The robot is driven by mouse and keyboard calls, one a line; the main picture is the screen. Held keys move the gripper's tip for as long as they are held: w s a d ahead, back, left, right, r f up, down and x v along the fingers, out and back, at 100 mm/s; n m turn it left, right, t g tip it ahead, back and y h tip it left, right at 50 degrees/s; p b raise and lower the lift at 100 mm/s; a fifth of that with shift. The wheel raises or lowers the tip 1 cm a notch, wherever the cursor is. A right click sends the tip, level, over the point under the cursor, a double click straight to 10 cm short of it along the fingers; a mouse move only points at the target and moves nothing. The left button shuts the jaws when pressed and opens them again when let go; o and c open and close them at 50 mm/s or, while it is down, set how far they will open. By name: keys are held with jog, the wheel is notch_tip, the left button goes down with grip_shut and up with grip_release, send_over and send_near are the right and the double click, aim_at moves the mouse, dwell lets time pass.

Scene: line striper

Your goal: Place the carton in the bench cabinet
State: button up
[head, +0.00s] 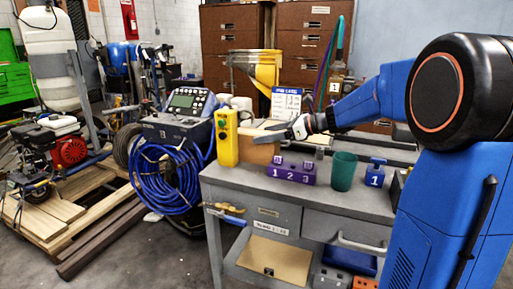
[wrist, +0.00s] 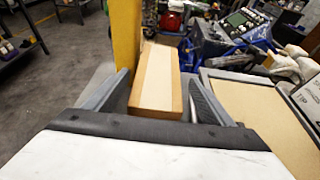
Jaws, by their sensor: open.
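The brown carton (head: 257,151) stands on the bench top, just right of a yellow control box. My gripper (head: 278,131) is at the carton, with its fingers reaching left over or around it. In the wrist view, the carton (wrist: 160,82) has a pale strip along its top and lies between the two open fingers of my gripper (wrist: 157,80). Contact with the fingers cannot be told. The grey bench cabinet (head: 213,236) has drawers above and an open lower bay, with a tan panel (head: 274,262) inside.
A purple block numbered 1 2 3 (head: 292,172), a green cup (head: 343,171) and a blue block marked 1 (head: 375,176) stand on the bench right of the carton. The yellow control box (head: 227,137) also rises close beside it in the wrist view (wrist: 126,35). Blue hose (head: 165,178) hangs left.

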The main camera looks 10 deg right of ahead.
aim_at(256, 135)
jog(key=x, duration=0.4)
jog(key=shift+a, duration=0.2)
jog(key=shift+c, duration=0.7)
jog(key=shift+r, duration=0.1)
jog(key=c, duration=1.5)
jog(key=shift+o, duration=0.2)
jog(key=shift+r, duration=0.1)
